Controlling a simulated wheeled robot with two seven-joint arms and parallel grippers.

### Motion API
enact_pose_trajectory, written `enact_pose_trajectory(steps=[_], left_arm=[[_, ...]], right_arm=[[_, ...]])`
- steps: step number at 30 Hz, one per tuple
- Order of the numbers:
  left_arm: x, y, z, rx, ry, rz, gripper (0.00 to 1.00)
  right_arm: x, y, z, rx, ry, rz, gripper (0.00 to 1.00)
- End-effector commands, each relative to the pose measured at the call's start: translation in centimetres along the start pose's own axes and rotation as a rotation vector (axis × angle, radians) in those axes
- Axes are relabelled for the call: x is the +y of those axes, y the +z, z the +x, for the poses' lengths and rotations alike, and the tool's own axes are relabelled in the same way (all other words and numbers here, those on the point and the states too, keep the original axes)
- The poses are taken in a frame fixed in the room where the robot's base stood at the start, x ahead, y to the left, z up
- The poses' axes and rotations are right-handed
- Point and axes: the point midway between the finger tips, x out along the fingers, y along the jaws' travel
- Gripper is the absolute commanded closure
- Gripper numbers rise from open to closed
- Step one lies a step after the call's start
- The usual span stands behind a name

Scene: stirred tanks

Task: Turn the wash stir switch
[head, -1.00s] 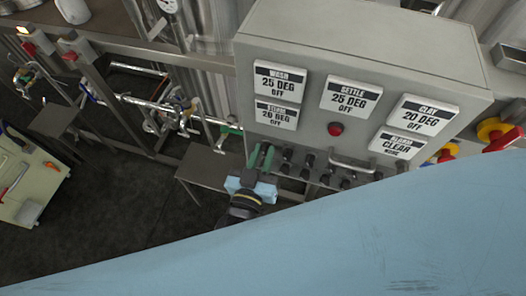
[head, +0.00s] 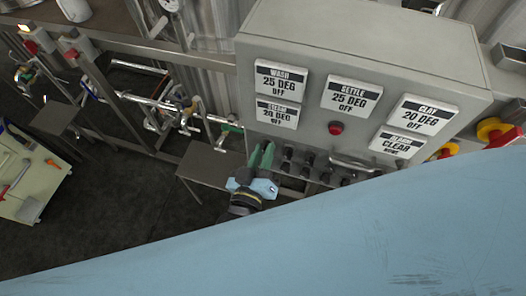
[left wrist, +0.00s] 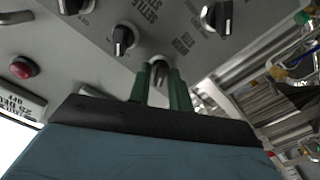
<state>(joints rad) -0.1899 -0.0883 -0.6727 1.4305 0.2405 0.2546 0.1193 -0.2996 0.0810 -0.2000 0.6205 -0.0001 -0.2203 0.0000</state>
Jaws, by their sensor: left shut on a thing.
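The grey control box (head: 300,30) has a row of dark knobs (head: 310,168) along its lower part. My left gripper (head: 264,152), with green fingers, is at the left end of that row. In the left wrist view the left gripper (left wrist: 160,88) is shut on a switch knob (left wrist: 158,62), mostly hidden between the fingers. The label beside it is too small and upside down to read surely. The wash display (head: 283,79) reads 25 DEG, OFF. My right gripper is not in view.
Neighbouring knobs sit close by, one (left wrist: 122,40) left and one (left wrist: 217,17) right of the held one. A red button (head: 336,128) and a metal handle (head: 355,163) are on the box. Pipes and valves (head: 180,110) stand to the left.

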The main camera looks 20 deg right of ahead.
Motion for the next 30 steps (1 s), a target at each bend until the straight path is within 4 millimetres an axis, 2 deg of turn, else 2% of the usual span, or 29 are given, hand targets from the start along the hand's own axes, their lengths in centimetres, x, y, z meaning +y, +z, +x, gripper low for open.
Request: enact_pose_trajectory(steps=[4, 5, 7, 15, 19, 23, 30], left_arm=[[0.0, 0.1, 0.0, -0.002, -0.001, -0.002, 1.00], [0.0, 0.1, 0.0, -0.002, -0.001, -0.002, 0.76], [0.0, 0.1, 0.0, -0.002, -0.001, -0.001, 0.69], [0.0, 0.1, -0.1, -0.001, -0.001, 0.000, 0.69], [-0.1, 0.1, -1.2, -0.002, -0.001, 0.000, 0.69], [-0.1, 0.2, -3.6, -0.004, -0.002, 0.000, 0.69], [-0.1, 0.2, -9.2, -0.005, -0.001, 0.000, 0.69]], right_arm=[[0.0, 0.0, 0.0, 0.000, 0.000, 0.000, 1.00], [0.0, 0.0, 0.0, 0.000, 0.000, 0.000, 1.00], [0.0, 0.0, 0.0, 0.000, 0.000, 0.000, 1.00], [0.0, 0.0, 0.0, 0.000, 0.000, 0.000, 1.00], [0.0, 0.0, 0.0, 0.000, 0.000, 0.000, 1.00], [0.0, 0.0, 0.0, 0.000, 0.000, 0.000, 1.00], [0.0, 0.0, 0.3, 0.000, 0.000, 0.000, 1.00]])
